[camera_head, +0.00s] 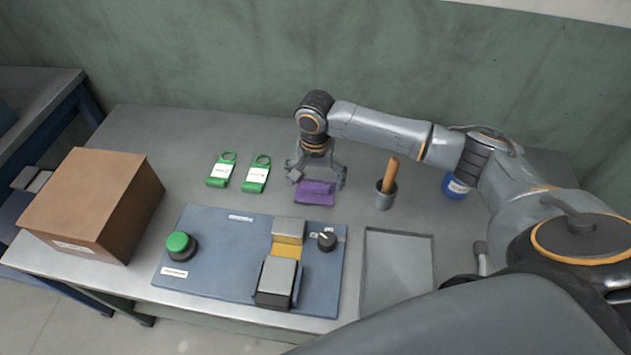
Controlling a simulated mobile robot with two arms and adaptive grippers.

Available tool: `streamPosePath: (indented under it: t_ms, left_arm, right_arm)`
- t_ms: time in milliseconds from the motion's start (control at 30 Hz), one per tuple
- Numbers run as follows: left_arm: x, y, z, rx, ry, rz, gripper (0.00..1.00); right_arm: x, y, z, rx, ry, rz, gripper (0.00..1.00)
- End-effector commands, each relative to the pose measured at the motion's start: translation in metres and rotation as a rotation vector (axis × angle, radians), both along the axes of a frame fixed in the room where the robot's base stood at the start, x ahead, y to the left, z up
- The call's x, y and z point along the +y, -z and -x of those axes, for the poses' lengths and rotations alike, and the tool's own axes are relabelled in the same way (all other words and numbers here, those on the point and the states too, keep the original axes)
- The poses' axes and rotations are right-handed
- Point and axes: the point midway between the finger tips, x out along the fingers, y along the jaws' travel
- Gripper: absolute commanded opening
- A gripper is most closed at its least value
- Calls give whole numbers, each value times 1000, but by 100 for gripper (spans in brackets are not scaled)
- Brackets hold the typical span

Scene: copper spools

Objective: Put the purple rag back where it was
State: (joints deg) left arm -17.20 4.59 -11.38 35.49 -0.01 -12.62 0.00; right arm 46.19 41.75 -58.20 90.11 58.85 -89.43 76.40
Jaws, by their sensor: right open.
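The purple rag (315,194) lies folded on the grey table, behind the blue control panel. My right gripper (316,182) points down over the rag, its open fingers on the rag's left and right sides near its back edge. I cannot tell whether the fingers touch the rag. My left gripper is not in view.
Two green tags (256,174) lie left of the rag, and a cup with a wooden handle (385,195) stands right of it. The blue panel (215,264) has a green button (179,244). A brown box (92,200) stands at left. An empty grey tray (397,270) lies front right.

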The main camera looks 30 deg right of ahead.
Motion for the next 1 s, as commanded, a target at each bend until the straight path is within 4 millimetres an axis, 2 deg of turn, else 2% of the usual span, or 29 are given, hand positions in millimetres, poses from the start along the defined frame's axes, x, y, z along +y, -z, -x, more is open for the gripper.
streamPosePath:
  t_ms: [500,700,1000]
  left_arm:
    - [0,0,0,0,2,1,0]
    - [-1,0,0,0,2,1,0]
    - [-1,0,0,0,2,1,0]
  right_arm:
    - [0,-98,-1,-3,0,0,97]
    - [1,-117,-1,-1,1,-2,97]
    - [0,-119,0,0,1,-1,97]
